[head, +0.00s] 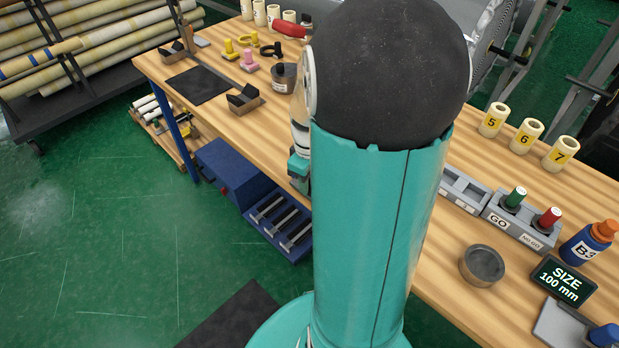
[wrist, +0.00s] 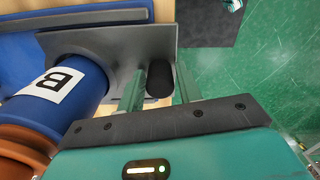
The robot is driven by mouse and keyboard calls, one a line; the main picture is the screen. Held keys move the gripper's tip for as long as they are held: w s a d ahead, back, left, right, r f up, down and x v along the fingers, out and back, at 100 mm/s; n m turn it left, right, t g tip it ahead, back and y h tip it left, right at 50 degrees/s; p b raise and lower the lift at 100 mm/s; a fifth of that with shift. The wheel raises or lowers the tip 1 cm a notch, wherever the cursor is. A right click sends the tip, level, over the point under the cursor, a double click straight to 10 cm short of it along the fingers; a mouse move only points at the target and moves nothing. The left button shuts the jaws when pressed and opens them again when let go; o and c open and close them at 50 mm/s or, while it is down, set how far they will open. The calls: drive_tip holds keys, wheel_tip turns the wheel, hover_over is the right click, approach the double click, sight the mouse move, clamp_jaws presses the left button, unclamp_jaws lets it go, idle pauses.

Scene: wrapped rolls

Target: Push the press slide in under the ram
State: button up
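In the wrist view the press slide shows as a grey plate (wrist: 112,42) with an upright end flange and a black handle (wrist: 159,80). My gripper (wrist: 160,84) has its two teal fingers one on each side of this handle, close against it, and looks shut on it. The ram is not seen in either view. In the head view my arm hides the slide and most of the press area; my fingertips are not clear there.
A wooden bench (head: 408,268) holds a round metal cup (head: 482,265), a size display (head: 563,280), GO gauges (head: 515,210) and a B3 bottle (head: 585,245) at the right. A blue unit with grey bars (head: 280,225) sits below the bench. Green floor lies open at the left.

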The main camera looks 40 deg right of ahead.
clamp_jaws()
drive_tip(key=d, duration=1.3)
drive_tip(key=shift+w, duration=0.25)
drive_tip(key=shift+d+r, duration=0.1)
drive_tip(key=shift+d, duration=0.15)
drive_tip(key=shift+o, duration=2)
unclamp_jaws()
drive_tip(key=shift+d, duration=0.2)
drive_tip(key=shift+a, duration=0.2)
wheel_tip(320, 180, up, 14)
